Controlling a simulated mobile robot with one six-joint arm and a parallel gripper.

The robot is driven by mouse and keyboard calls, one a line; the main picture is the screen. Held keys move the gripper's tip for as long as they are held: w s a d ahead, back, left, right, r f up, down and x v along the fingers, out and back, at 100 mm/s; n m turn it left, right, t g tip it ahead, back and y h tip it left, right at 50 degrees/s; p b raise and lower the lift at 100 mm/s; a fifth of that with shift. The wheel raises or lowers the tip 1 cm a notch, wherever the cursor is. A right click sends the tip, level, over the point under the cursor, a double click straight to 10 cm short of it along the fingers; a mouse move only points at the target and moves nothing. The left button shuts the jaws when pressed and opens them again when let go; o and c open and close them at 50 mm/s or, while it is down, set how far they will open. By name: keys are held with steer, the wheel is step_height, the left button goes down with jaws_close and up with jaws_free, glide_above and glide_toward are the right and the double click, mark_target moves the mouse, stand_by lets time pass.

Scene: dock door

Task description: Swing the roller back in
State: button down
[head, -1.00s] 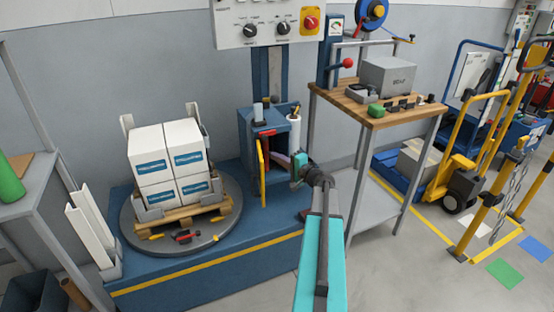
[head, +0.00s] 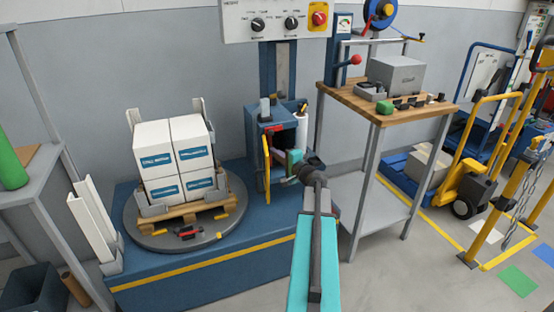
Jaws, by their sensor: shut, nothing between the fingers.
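A blue wrapper carriage (head: 257,135) stands at the mast behind the turntable, with a white upright roll (head: 302,130) at its right side. A yellow upright panel (head: 267,170) stands out at the carriage's open front. My gripper (head: 291,158) is at the carriage opening, just right of the yellow panel and below the white roll. It is shut and looks empty. My wrist hides part of the opening, so I cannot tell which part is the roller, or whether my fingers touch anything inside.
White boxes (head: 158,150) sit on a wooden pallet on the grey turntable (head: 145,238) to the left. A wooden-topped workbench (head: 348,98) stands close on the right. A control panel (head: 240,22) hangs above. A yellow pallet truck (head: 478,185) is farther right.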

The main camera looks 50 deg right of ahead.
steer(key=shift+w+r, duration=0.1)
steer(key=shift+w, duration=0.15)
steer(key=shift+a, duration=0.15)
steer(key=a+f+v, duration=0.1)
steer(key=a+v, duration=0.1)
steer(key=v, duration=1.2)
steer(key=shift+w+r+b, duration=0.15)
steer(key=shift+r+b, duration=0.15)
steer(key=shift+b, duration=0.05)
steer(key=shift+a, duration=0.1)
stand_by(0.6)
